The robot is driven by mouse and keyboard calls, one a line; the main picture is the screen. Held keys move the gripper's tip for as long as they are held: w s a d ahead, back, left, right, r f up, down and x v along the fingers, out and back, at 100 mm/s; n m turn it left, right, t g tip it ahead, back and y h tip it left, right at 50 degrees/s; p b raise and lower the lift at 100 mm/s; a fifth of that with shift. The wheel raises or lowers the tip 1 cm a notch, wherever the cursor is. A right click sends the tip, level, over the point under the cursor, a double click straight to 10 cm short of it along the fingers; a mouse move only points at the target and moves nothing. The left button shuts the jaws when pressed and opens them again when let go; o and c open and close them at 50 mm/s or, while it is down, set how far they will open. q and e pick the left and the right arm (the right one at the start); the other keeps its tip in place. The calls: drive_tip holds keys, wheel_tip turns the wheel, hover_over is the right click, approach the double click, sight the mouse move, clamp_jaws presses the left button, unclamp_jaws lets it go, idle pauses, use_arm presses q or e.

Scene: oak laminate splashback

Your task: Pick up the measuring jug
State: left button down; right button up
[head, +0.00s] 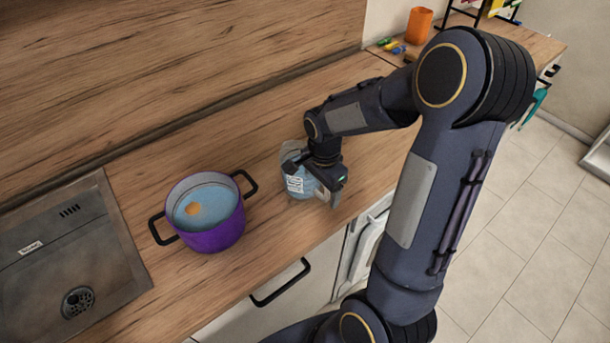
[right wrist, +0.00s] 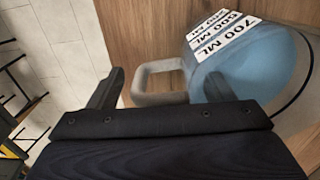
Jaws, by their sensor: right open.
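The measuring jug (head: 297,184) stands on the wooden counter to the right of the purple pot. It is bluish, with a white label. In the right wrist view the jug (right wrist: 262,62) shows a label reading 700 ML and 500 ML, and its pale grey handle (right wrist: 150,98). My right gripper (head: 330,192) is at the jug's handle side and covers part of the jug in the head view. The right gripper (right wrist: 162,90) is open, and the handle shows between its two fingers. I cannot tell whether either finger touches it. My left gripper is not in view.
A purple pot (head: 218,236) with black handles holds blue liquid and an orange thing. A metal sink (head: 60,255) lies at the left. An orange cup (head: 419,25) and small coloured items stand at the back. Bare counter lies behind the jug and pot.

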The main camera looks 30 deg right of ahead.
drive_tip(key=shift+f, duration=0.3)
drive_tip(key=c, duration=1.6)
drive_tip(key=shift+r, duration=0.1)
clamp_jaws()
drive_tip(key=shift+r, duration=0.2)
drive_tip(key=shift+w+r, duration=0.1)
drive_tip(key=shift+r, duration=1.1)
drive_tip(key=s+a+r+b, duration=0.2)
drive_tip(key=s+a+r, duration=0.6)
drive_tip(key=a+r, duration=0.2)
drive_tip(key=shift+a+b, duration=0.35)
drive_tip(key=shift+a, duration=0.4)
